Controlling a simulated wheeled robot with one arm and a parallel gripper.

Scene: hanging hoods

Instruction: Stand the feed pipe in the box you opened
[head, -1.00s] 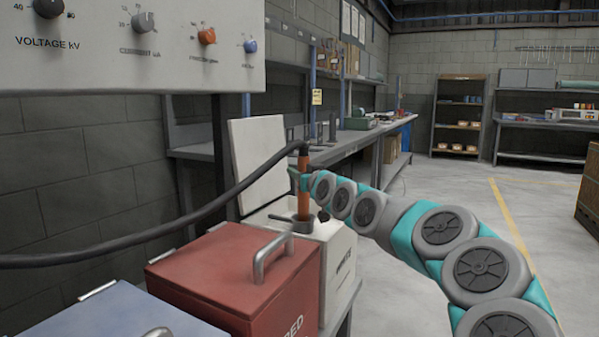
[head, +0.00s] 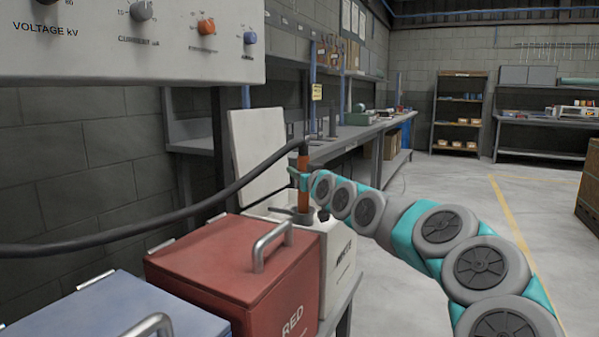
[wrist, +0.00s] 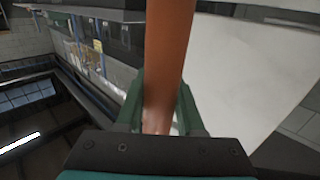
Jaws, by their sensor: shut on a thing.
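The feed pipe (head: 303,185) is an orange-brown upright tube with a black hose joined to its top. My gripper (head: 299,178) is shut around it, seen also in the wrist view (wrist: 160,108), where the pipe (wrist: 168,55) runs between the fingers. The white box (head: 338,260) is open, its pale lid (head: 258,155) standing up behind it; the lid also fills the right of the wrist view (wrist: 245,75). The pipe's lower end is over the box's top beside dark fittings. I cannot tell whether it is inside the opening.
A closed red box (head: 225,265) with a metal handle and a closed blue box (head: 120,310) stand in front of the white one. The black hose (head: 150,238) sweeps left above them. A control panel (head: 130,45) overhangs at upper left. The floor (head: 440,215) at right is clear.

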